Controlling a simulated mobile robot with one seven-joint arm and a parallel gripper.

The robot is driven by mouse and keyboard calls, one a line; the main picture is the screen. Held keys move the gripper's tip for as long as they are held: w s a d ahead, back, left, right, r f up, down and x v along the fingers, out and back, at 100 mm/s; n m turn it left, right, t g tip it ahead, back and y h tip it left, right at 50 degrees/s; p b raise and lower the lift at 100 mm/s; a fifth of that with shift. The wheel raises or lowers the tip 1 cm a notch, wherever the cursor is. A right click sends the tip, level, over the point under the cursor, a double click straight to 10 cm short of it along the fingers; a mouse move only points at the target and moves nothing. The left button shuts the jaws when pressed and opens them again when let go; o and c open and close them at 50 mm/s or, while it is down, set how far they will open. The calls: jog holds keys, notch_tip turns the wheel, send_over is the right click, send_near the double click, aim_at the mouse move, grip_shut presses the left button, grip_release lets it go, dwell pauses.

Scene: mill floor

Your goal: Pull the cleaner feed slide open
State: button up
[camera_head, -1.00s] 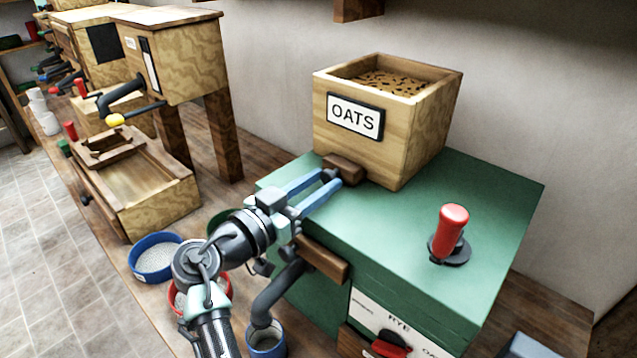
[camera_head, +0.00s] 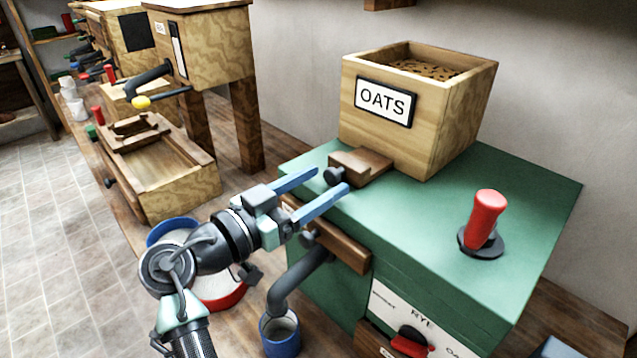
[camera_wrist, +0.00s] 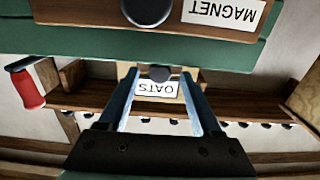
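The wooden cleaner feed slide (camera_head: 372,163) sticks out from under the OATS hopper (camera_head: 425,133), over the green machine top. Its dark knob (camera_head: 334,176) faces my gripper. My gripper (camera_head: 333,179) is open, with its blue fingers apart and their tips on either side of the knob. In the wrist view the knob (camera_wrist: 159,74) lies between the fingertips (camera_wrist: 162,80), with clear gaps to both fingers. The upside-down OATS label (camera_wrist: 157,89) shows behind it.
A red lever (camera_head: 486,218) stands on the green machine (camera_head: 420,222). A wooden drawer front (camera_head: 342,248) with a knob lies below my gripper; the wrist view shows a MAGNET label (camera_wrist: 222,12). A spout (camera_head: 296,281) ends over a blue cup (camera_head: 280,335).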

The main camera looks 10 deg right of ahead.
jog(key=shift+w+d, duration=0.1)
jog(key=b+v, duration=0.2)
jog(key=v, duration=1.1)
jog(key=w+d+r+n+t+y+p, duration=0.1)
jog(key=w+r+n+t+y+p, duration=0.2)
jog(key=r, duration=0.7)
jog(key=w+d+r+n+t+y+p, duration=0.1)
jog(key=w+r+n+t+y+p, duration=0.15)
jog(key=r+t+y, duration=0.5)
jog(key=s+r+n+t+y+p, duration=0.2)
jog(key=s+r, duration=0.5)
jog(key=r, duration=0.4)
jog(key=s+d+r+n+t+y+p, duration=0.1)
jog(key=s+r+n+t+y, duration=0.1)
jog(key=s+r+t, duration=0.3)
jog(key=s+r+n, duration=0.1)
jog(key=s+r, duration=0.2)
jog(key=r, duration=0.4)
jog(key=shift+s+r+n+p, duration=0.25)
jog(key=shift+s+n+p, duration=0.05)
jog(key=shift+n+p, duration=0.05)
